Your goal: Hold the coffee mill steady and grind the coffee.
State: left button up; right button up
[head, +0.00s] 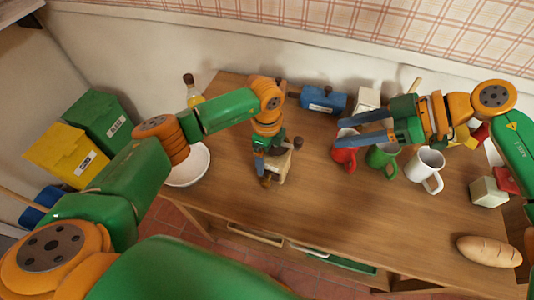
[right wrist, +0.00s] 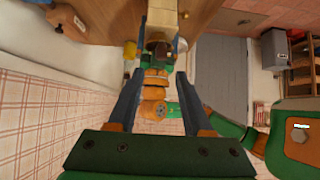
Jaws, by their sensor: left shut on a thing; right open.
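The coffee mill (head: 280,167) stands on the wooden table left of the mugs, a small light wooden box with a dark brown knob (head: 298,143) on its upper right. My left gripper (head: 268,160) comes down from above and is shut on the mill; its arm and fingers hide part of it. My right gripper (head: 337,134) is open and empty, right of the mill and apart from it, its blue-grey fingers pointing left above the red mug. In the right wrist view, a dark brown part (right wrist: 158,42) shows between the open fingers; I cannot tell exactly which part.
A red mug (head: 345,155), a green mug (head: 383,158) and a white mug (head: 425,170) stand right of the mill. A blue container (head: 323,100) and a white box (head: 367,100) stand behind. A white bowl (head: 190,168) is left; bread (head: 488,250) lies front right. The front middle is clear.

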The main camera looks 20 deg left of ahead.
jog(key=shift+o, duration=1)
jog(key=n+t+h, duration=0.3)
jog(key=n+h, duration=0.5)
jog(key=n, duration=1.8)
send_near(299, 140)
jog(key=x, duration=0.9)
jog(key=shift+f, duration=0.15)
grip_shut()
grip_release()
